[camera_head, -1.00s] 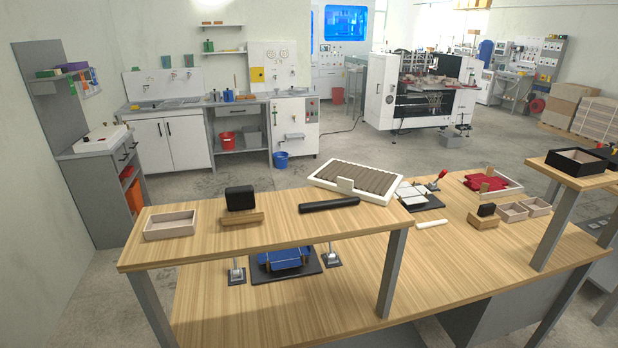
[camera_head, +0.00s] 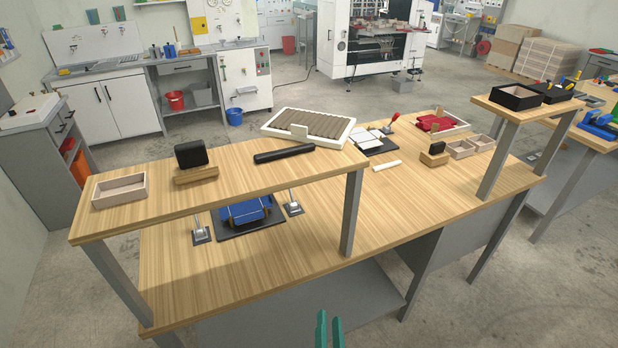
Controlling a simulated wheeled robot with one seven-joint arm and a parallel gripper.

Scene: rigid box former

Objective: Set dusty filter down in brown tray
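A white-framed panel with grey-brown pleats, which looks like the dusty filter (camera_head: 329,137), lies at the far right end of the raised shelf, with a small tab on its near side. An empty, shallow, light brown tray (camera_head: 120,203) lies at the shelf's left end. A pair of small joined light brown trays (camera_head: 463,154) sits at the table's right; I cannot tell which is the brown tray meant. My gripper (camera_head: 329,330) shows only as two teal fingertips at the bottom edge. They are slightly apart with nothing visible between them, well away from the filter and trays.
On the raised shelf (camera_head: 240,170), a black block on a wooden stand (camera_head: 191,155) and a black bar (camera_head: 284,154) lie between tray and filter. Below, a blue part (camera_head: 246,211) sits between clamps. The lower table's (camera_head: 300,250) front middle is clear.

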